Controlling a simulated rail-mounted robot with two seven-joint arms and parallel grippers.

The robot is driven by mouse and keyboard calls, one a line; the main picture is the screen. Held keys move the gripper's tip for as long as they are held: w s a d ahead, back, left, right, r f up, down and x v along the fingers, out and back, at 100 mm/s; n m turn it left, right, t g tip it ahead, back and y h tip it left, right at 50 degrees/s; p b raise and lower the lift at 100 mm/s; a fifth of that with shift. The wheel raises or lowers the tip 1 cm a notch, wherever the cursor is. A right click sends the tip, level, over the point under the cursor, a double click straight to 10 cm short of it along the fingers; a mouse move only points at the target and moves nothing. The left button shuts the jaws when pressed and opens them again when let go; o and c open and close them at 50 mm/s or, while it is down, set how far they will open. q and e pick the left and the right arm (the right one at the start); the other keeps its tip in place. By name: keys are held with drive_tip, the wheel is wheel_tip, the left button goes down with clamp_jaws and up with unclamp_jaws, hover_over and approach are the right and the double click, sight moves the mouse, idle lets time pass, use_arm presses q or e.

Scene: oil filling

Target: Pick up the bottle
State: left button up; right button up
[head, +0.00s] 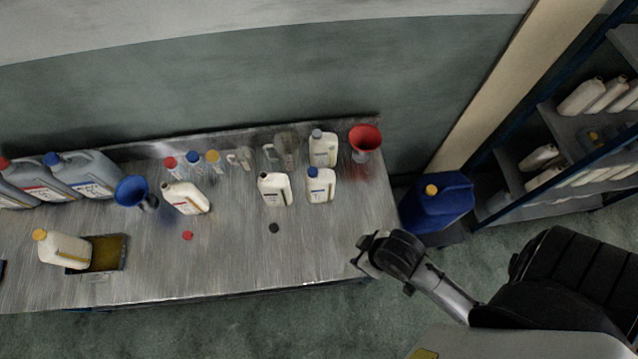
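Several white bottles stand on the metal table (235,262). One bottle (274,191) in the middle shows a dark, uncapped mouth, and a black cap (274,228) lies in front of it. Another bottle (188,199) leans in the picture further left, with a red cap (187,236) lying nearby. A blue-capped bottle (321,187) and a grey-capped bottle (323,150) stand to the right. My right gripper (362,256) is at the table's front right corner, apart from every bottle. Its finger gap is unclear. My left gripper is out of view.
A red funnel (365,138) stands at the back right and a blue funnel (132,191) at the left. Clear jugs (287,146) line the back. Large grey jugs (92,176) fill the left end. A blue canister (440,205) stands right of the table, near shelves (577,131).

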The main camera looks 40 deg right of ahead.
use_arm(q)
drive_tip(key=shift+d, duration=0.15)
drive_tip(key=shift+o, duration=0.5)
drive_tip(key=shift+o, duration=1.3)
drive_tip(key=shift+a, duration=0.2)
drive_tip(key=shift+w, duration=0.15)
